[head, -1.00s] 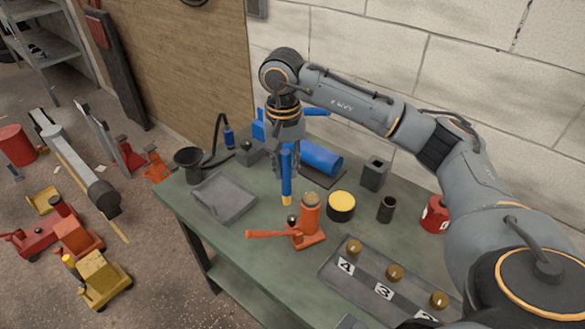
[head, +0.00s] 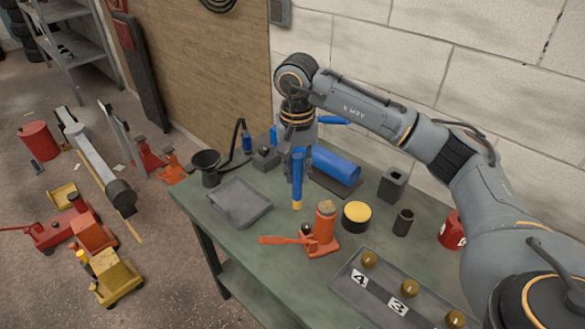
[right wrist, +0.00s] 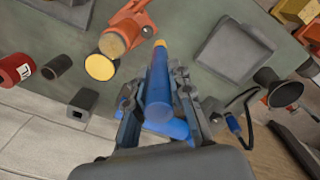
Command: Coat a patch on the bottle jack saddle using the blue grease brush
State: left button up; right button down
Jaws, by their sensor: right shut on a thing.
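The blue grease brush (head: 297,180) is held upright by my right gripper (head: 299,150), with its yellow tip pointing down. In the right wrist view the brush (right wrist: 158,85) lies between the two fingers of my right gripper (right wrist: 160,98). The orange bottle jack (head: 323,232) stands on the green bench, its lever pointing left. Its round saddle (head: 326,208) is on top, to the right of and slightly nearer than the brush tip. The saddle also shows in the right wrist view (right wrist: 112,44), apart from the brush. My left gripper is not in view.
A yellow-topped black tin (head: 357,214) stands right of the jack. A grey tray (head: 240,203) lies left of the brush. A blue cylinder (head: 335,166) lies behind. A numbered tray (head: 378,306) with brass knobs is at the front right.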

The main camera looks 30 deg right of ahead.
jog(key=s, duration=0.1)
jog(key=s+d, duration=0.1)
jog(key=s+b, duration=0.1)
jog(key=s, duration=0.1)
jog(key=shift+d+f, duration=0.1)
jog(key=shift+d, duration=0.15)
jog(key=shift+w, duration=0.1)
notch_tip(320, 180, up, 6)
jog(key=p, duration=0.3)
dwell(0.5)
notch_tip(320, 180, up, 3)
jog(key=shift+p, duration=1.2)
